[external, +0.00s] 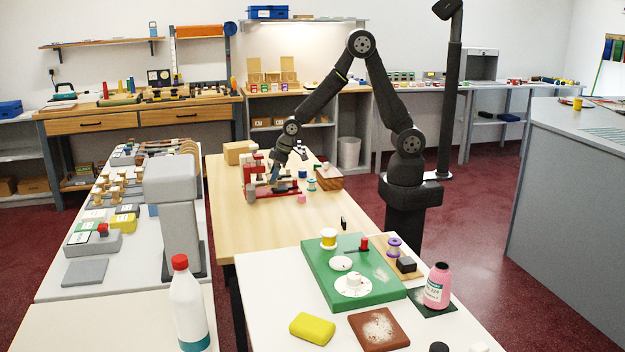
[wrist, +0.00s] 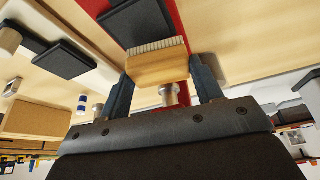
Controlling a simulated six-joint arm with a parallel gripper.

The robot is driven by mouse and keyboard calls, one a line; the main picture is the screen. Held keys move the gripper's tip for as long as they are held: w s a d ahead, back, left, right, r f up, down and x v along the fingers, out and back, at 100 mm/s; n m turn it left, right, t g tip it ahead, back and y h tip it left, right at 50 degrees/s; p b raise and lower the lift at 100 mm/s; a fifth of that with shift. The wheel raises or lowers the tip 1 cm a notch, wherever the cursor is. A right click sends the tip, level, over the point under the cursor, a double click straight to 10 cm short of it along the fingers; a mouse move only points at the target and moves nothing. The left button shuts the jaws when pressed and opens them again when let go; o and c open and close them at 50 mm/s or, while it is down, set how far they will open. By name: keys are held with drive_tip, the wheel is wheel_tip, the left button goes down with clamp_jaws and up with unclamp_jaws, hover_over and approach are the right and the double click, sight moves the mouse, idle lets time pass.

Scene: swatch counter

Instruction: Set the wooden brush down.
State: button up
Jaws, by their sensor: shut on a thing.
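The wooden brush (wrist: 160,70) shows in the wrist view as a pale wood block with a row of short greyish bristles along its far edge. My gripper (wrist: 163,82) is shut on it, with one dark finger at each side of the block. Beyond the bristles lies a dark pad on a red strip; I cannot tell whether the bristles touch it. In the external view my gripper (external: 275,178) is low over the wooden table, beside a red and grey device. The brush is too small and hidden to make out there.
The red and grey device (external: 251,172) stands left of my gripper. A wooden block (external: 329,178) and small spools stand to the right, with a cardboard box (external: 238,152) behind. Dark flat blocks (wrist: 62,60) lie nearby.

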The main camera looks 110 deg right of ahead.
drive_tip(key=shift+m+h, duration=0.3)
drive_tip(key=shift+m, duration=0.5)
drive_tip(key=s+d, duration=0.1)
drive_tip(key=d, duration=0.2)
drive_tip(key=s+d+r, duration=0.1)
drive_tip(key=d, duration=0.2)
drive_tip(key=s+d, duration=0.1)
drive_tip(key=d, duration=0.2)
drive_tip(key=shift+s+d+r, duration=0.25)
drive_tip(key=shift+s+r, duration=0.05)
drive_tip(key=s+d+r+m+g+h, duration=0.1)
drive_tip(key=s+d+r+m, duration=0.2)
drive_tip(key=s+d, duration=0.95)
drive_tip(key=s+d+r+m+h, duration=0.1)
drive_tip(key=s+d+r+m, duration=0.15)
drive_tip(key=s+d, duration=0.95)
drive_tip(key=w+a+f, duration=0.1)
drive_tip(key=w+f, duration=0.1)
drive_tip(key=w, duration=0.1)
drive_tip(key=w+f, duration=0.2)
drive_tip(key=w, duration=0.2)
drive_tip(key=w+a+f, duration=0.1)
drive_tip(key=w+f, duration=0.1)
drive_tip(key=w, duration=0.1)
drive_tip(key=shift+w+a+f, duration=0.2)
drive_tip(key=shift+a+f, duration=0.1)
drive_tip(key=shift+f, duration=2.1)
drive_tip(key=o, duration=1)
drive_tip(key=shift+f, duration=0.1)
drive_tip(key=shift+c, duration=0.2)
